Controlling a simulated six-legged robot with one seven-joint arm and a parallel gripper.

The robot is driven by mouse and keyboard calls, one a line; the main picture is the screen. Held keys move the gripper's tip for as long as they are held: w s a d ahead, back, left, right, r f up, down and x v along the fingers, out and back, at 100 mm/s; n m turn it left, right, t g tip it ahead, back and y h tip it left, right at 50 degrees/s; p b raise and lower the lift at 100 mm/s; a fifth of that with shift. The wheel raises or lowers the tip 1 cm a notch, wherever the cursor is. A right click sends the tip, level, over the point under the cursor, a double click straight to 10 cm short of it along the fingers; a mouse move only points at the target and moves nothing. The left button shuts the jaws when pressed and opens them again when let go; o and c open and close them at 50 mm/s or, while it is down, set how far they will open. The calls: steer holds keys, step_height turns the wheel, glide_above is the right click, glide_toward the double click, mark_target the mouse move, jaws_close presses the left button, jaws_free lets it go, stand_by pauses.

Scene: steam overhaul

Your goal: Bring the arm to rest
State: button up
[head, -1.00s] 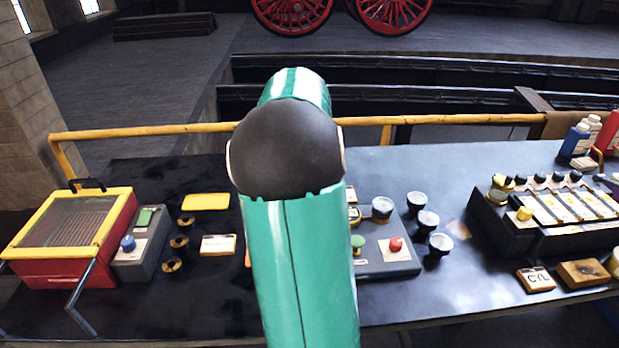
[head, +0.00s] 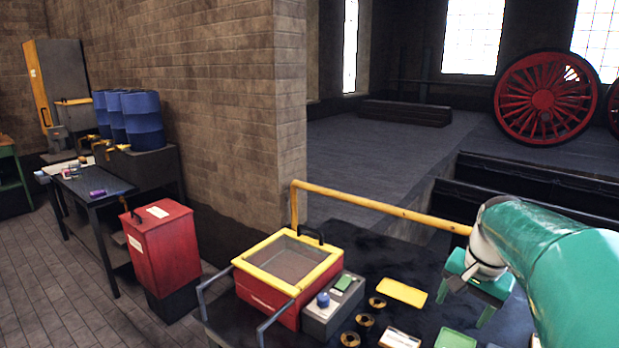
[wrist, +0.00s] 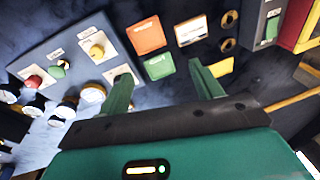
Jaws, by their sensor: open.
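My green arm (head: 575,270) reaches in from the right edge of the head view, bent over the dark workbench. My gripper (head: 465,300) hangs above the bench top, to the right of a yellow plate (head: 403,292). In the wrist view my gripper (wrist: 158,80) has its two green fingers spread apart with nothing between them. Beyond the fingers lie an orange tile (wrist: 149,36) and a green tile (wrist: 159,67) on the bench.
A red box with a yellow-framed top (head: 255,290) stands on the bench, beside a grey switch box (head: 330,310). A yellow rail (head: 380,206) runs behind. A button panel (wrist: 75,65) shows in the wrist view.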

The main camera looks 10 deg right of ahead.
steer(key=s+a+n+t, duration=0.1)
steer(key=s+a+n, duration=0.2)
steer(key=a, duration=0.5)
steer(key=s+a+n+t, duration=0.1)
steer(key=s+a+n, duration=0.2)
steer(key=a, duration=0.5)
steer(key=s+a+f+n+t, duration=0.1)
steer(key=s+a+n, duration=0.3)
steer(key=a, duration=0.4)
steer(key=shift+n, duration=0.6)
steer(key=shift+a, duration=0.1)
